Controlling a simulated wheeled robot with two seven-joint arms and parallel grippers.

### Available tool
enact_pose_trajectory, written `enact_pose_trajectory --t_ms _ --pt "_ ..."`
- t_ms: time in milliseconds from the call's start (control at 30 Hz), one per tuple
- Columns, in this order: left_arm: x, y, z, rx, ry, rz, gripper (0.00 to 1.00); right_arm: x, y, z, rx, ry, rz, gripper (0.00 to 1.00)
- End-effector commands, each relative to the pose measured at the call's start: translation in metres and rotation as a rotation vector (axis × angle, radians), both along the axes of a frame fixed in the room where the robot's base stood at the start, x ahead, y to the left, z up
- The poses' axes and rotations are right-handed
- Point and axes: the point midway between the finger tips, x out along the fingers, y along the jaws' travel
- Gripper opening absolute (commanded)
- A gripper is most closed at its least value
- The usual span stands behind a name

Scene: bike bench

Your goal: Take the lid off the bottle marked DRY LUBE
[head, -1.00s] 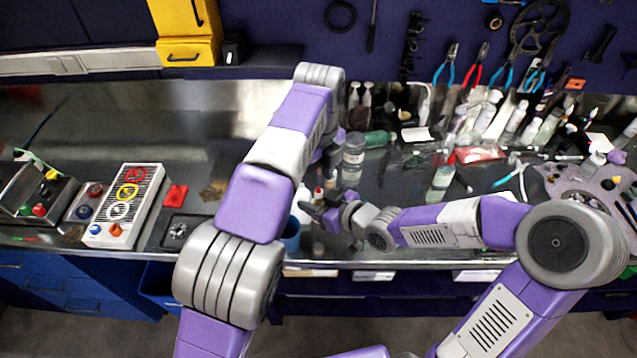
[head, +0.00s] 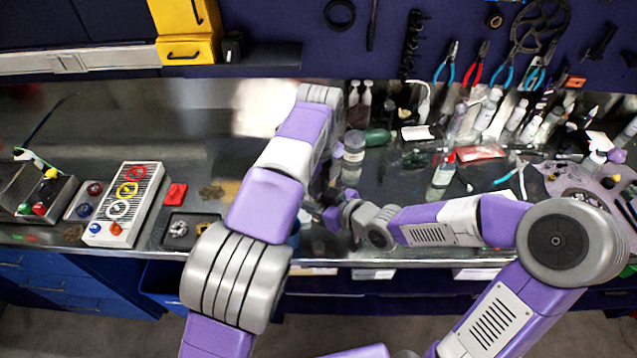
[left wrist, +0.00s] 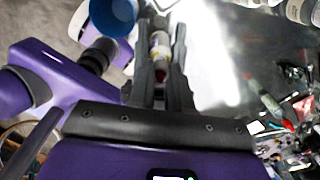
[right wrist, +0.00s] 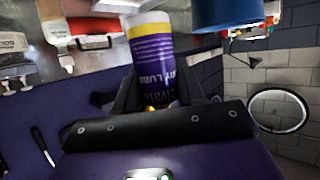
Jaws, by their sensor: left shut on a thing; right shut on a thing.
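The DRY LUBE bottle (right wrist: 155,65), with a purple label, yellow band and white end, shows in the right wrist view. My right gripper (right wrist: 160,95) is shut on it. In the left wrist view my left gripper (left wrist: 162,40) is shut on a pale thing with a red tip (left wrist: 160,72), between its two dark fingers. I cannot tell whether this is the bottle's lid. In the head view both grippers are close together near the bench's front edge, the right one (head: 333,215) partly seen, the left mostly behind its own arm.
A blue cup (left wrist: 112,14) stands close by the left gripper. A grey jar (head: 353,150), a green bottle (head: 377,137) and a red-capped bottle (head: 443,172) stand behind the grippers. Several bottles crowd the right back. The bench's left back is clear.

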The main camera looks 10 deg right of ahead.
Motion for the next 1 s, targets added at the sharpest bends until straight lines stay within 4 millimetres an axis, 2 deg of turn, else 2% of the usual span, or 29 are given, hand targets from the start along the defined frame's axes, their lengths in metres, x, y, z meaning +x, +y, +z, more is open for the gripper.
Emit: enact_pose_trajectory --t_ms 167,400,733,767,800,900,1000 --pt "0.0001 0.0001 0.0003 -0.001 0.0 0.042 0.0 0.0001 0.0 0.0002 0.001 -0.001 0.0 0.0" --pt "0.0001 0.0 0.0009 -0.001 -0.002 0.267 0.0 0.0001 0.0 0.0002 0.001 -0.001 0.0 0.0" --pt "0.0 -0.0002 0.0009 -0.001 -0.002 0.296 0.0 0.0001 0.0 0.0002 0.0 0.0 0.0 0.0" --pt "0.0 -0.0002 0.0009 -0.001 -0.002 0.296 0.23 0.0001 0.0 0.0002 0.0 0.0 0.0 0.0" --pt "0.0 -0.0002 0.0009 -0.001 -0.002 0.296 0.29 0.0001 0.0 0.0002 0.0 0.0 0.0 0.0" --pt "0.0 -0.0002 0.0008 -0.001 -0.002 0.295 0.44 0.0001 0.0 0.0002 0.0 0.0 0.0 0.0" --pt "0.0001 -0.0001 0.0008 -0.001 -0.001 0.295 0.44 0.0001 0.0 0.0002 0.0 0.0 0.0 0.0"
